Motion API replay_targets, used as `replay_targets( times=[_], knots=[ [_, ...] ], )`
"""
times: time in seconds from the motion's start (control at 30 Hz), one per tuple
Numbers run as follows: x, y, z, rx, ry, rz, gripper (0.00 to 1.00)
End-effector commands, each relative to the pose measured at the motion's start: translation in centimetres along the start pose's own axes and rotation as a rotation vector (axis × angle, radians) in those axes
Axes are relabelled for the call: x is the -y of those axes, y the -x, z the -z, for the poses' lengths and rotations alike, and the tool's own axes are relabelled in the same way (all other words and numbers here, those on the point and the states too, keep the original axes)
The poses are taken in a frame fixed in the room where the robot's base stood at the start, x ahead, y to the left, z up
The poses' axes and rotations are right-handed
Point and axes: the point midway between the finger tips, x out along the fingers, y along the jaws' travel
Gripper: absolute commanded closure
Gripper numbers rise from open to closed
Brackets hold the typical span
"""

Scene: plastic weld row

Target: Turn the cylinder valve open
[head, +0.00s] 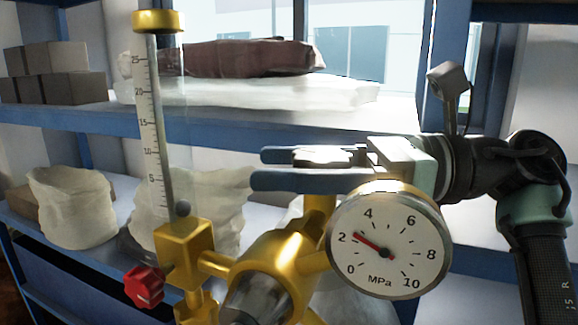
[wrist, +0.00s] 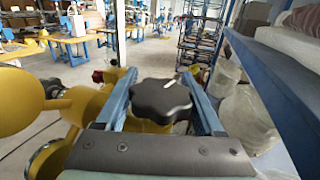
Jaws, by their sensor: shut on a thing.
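In the head view my gripper (head: 262,168) reaches in from the right, fingers pointing left, above the brass regulator (head: 270,262); the knob is mostly hidden there by the fingers. The pressure gauge (head: 388,243) has its red needle just above 2 MPa. The flow tube (head: 160,120) stands upright at left, with a dark ball (head: 183,208) at its bottom.
A red knob (head: 143,287) sits low on the regulator. Behind is a blue shelf (head: 85,120) with grey boxes (head: 55,72) and wrapped bundles (head: 250,57). In the wrist view, shelving and pale sacks (wrist: 245,120) stand close on the right; open floor (wrist: 60,75) lies beyond.

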Motion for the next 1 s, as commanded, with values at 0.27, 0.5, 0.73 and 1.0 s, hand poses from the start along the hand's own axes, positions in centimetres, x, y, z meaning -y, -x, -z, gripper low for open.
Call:
replay_targets(
  times=[0.27, 0.5, 0.73, 1.0],
  knots=[
    [-0.38, -0.02, -0.1, 0.0, -0.001, -0.14, 0.86],
    [-0.55, 0.05, -0.06, 0.0, 0.0, -0.186, 0.86],
    [-0.58, 0.06, 0.0, -0.001, 0.0, -0.192, 0.86],
    [-0.57, 0.05, 0.0, -0.001, 0.0, -0.191, 0.12]
  ],
)
